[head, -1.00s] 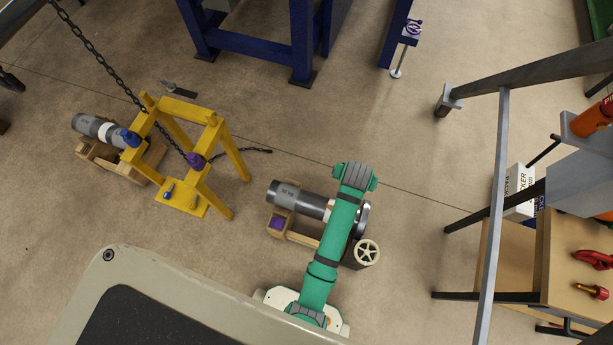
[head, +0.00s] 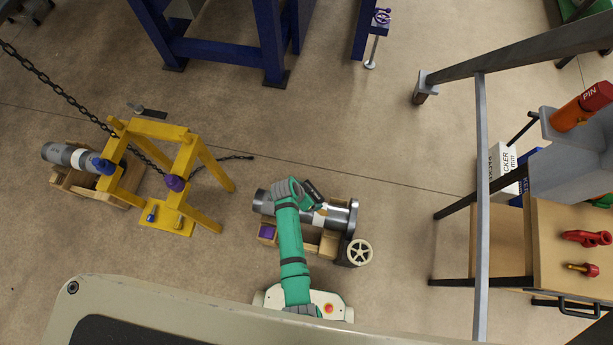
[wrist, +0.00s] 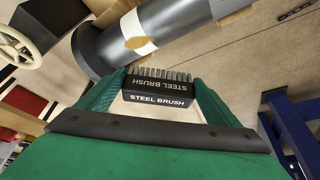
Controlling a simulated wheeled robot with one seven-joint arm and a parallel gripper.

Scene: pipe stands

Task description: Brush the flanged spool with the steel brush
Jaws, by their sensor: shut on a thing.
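The flanged spool (head: 339,216) is a dark grey pipe with a pale band and a flange at its right end, lying on a wooden cradle (head: 328,245) in the head view. It also crosses the top of the wrist view (wrist: 182,22). My gripper (wrist: 157,92) is shut on the black steel brush (wrist: 156,99). The bristles point up the wrist picture towards the spool, close to its side; I cannot tell if they touch. In the head view my green arm bends over the spool's left half and hides part of it.
A cream handwheel (head: 359,252) stands by the cradle's right end. A yellow stand (head: 155,131) with a chain and another pipe (head: 68,155) on a cradle are at left. A grey frame (head: 482,180) and wooden cabinet (head: 560,240) are at right. Floor above the spool is open.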

